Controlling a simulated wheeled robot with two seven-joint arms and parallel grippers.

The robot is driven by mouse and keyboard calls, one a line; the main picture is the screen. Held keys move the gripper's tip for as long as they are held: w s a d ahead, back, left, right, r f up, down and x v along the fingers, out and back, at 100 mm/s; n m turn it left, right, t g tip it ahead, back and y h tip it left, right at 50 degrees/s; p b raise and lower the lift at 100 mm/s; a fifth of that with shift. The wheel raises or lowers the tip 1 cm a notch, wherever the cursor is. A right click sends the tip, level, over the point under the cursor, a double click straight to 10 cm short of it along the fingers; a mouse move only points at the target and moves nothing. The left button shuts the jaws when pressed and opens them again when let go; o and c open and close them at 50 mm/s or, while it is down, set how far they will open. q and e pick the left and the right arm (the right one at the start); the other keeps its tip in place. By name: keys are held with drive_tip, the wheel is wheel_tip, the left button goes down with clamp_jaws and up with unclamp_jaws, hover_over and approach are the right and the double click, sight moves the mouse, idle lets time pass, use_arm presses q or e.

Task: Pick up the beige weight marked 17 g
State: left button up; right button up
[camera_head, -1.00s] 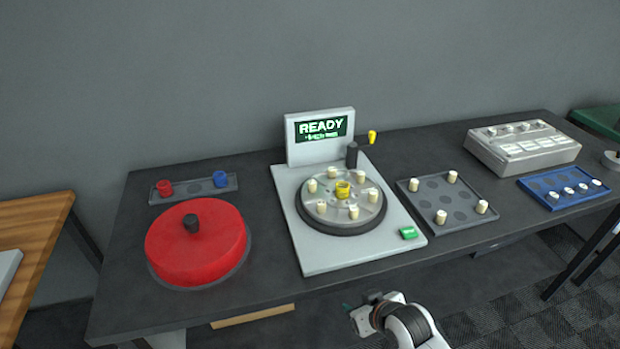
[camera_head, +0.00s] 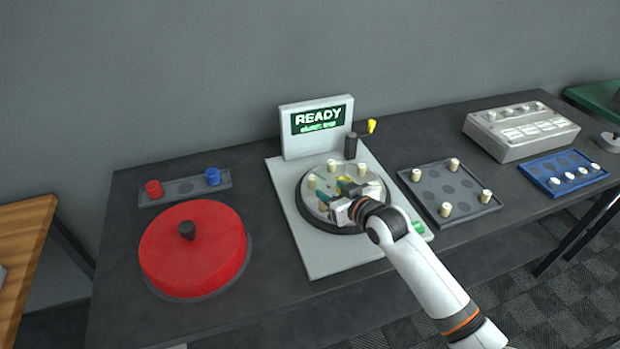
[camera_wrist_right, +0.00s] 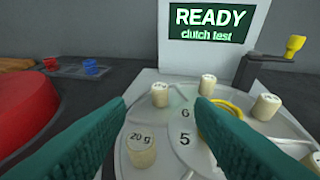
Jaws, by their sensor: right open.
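Several beige weights stand on the round plate (camera_head: 348,167) of the grey machine. In the right wrist view one near weight reads 20 g (camera_wrist_right: 141,150). Other beige weights there, one (camera_wrist_right: 160,93) at the far side and one (camera_wrist_right: 265,106) to the right, have marks too small to read, so I cannot tell which is 17 g. My right gripper (camera_wrist_right: 162,108) is open above the plate, its green fingers apart with nothing gripped. In the head view the right gripper (camera_head: 333,189) hides part of the plate and the yellow centre ring (camera_wrist_right: 222,122). My left gripper is out of view.
A grey tray (camera_head: 430,188) with several beige weights lies right of the machine. A display (camera_head: 317,125) reading READY and a yellow-knobbed crank (camera_head: 371,126) stand behind the plate. A red disc (camera_head: 193,255) is at the left, a blue rack (camera_head: 545,167) at the right.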

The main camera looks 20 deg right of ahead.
sight(313, 178)
drive_tip(key=shift+x, duration=1.15)
drive_tip(key=shift+w+a+f, duration=0.1)
drive_tip(key=shift+w, duration=0.25)
drive_tip(key=shift+w+a+f+p, duration=0.1)
drive_tip(key=shift+w+p, duration=0.25)
drive_tip(key=shift+w, duration=0.05)
drive_tip(key=shift+p+x, duration=0.45)
drive_tip(key=shift+x, duration=1.9)
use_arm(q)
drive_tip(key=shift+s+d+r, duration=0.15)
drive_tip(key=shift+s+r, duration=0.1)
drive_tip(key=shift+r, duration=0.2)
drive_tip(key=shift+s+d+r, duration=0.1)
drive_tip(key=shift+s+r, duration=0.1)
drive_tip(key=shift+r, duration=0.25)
use_arm(e)
drive_tip(key=shift+f, duration=0.1)
drive_tip(key=shift+s, duration=0.1)
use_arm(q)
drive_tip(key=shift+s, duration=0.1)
use_arm(e)
drive_tip(key=c, duration=1.1)
